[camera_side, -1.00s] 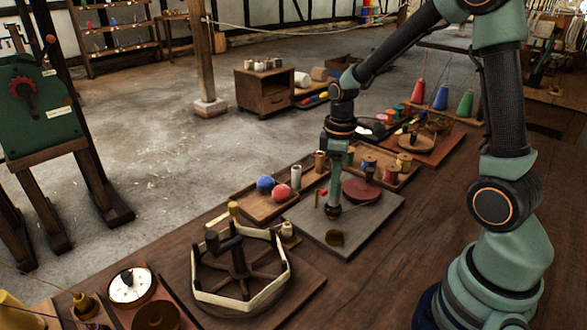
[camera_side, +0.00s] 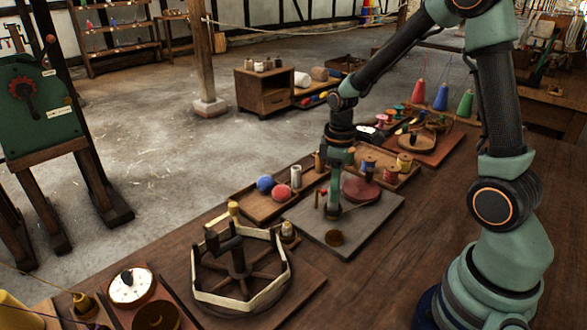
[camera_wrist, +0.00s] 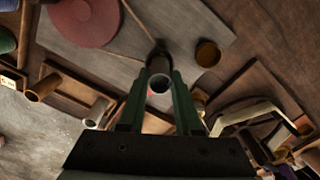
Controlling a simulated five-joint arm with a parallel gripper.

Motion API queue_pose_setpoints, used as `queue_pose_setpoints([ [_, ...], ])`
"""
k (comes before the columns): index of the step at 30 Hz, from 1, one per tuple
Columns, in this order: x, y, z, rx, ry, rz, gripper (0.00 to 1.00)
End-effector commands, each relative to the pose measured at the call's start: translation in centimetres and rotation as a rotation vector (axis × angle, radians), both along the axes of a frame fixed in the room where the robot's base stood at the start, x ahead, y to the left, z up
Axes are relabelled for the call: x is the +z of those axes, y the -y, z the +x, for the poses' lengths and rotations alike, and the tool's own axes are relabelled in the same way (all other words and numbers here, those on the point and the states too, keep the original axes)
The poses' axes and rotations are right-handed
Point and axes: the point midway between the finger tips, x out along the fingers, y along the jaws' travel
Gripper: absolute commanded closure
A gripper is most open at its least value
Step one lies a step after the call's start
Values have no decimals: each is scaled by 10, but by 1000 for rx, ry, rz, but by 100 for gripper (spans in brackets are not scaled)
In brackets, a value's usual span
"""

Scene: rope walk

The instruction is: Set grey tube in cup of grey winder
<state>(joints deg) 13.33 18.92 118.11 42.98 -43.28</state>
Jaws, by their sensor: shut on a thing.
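My gripper (camera_wrist: 158,100) is shut on a grey tube (camera_wrist: 160,78), whose open near end shows between the fingers in the wrist view. In the side view my gripper (camera_side: 332,195) is upright over the grey winder's board (camera_side: 303,222). The winder carries a flat dull-red disc (camera_side: 361,189), also in the wrist view (camera_wrist: 83,20). A brown round cup (camera_side: 335,238) stands at the board's front edge; in the wrist view the cup (camera_wrist: 207,53) is right of the tube, apart from it. A dark patch lies at the tube's far end; I cannot tell whether they touch.
A tray (camera_side: 255,207) with red and blue balls and a pale tube (camera_side: 296,176) lies left of the winder. A reel frame with a cream band (camera_side: 240,300) stands in front. Spools (camera_side: 368,165) stand behind. Bare bench lies to the right.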

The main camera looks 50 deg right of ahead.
Motion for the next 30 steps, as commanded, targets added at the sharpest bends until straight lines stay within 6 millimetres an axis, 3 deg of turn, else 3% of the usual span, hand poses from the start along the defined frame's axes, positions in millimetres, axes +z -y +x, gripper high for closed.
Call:
queue_pose_setpoints([
  [11,-2,0,0,0,0,0,99],
  [12,-2,0,0,0,0,0,56],
  [14,-2,0,0,0,0,0,33],
  [21,-2,0,0,0,0,0,33],
  [23,-2,0,0,0,0,0,10],
  [30,-2,0,0,0,0,0,8],
])
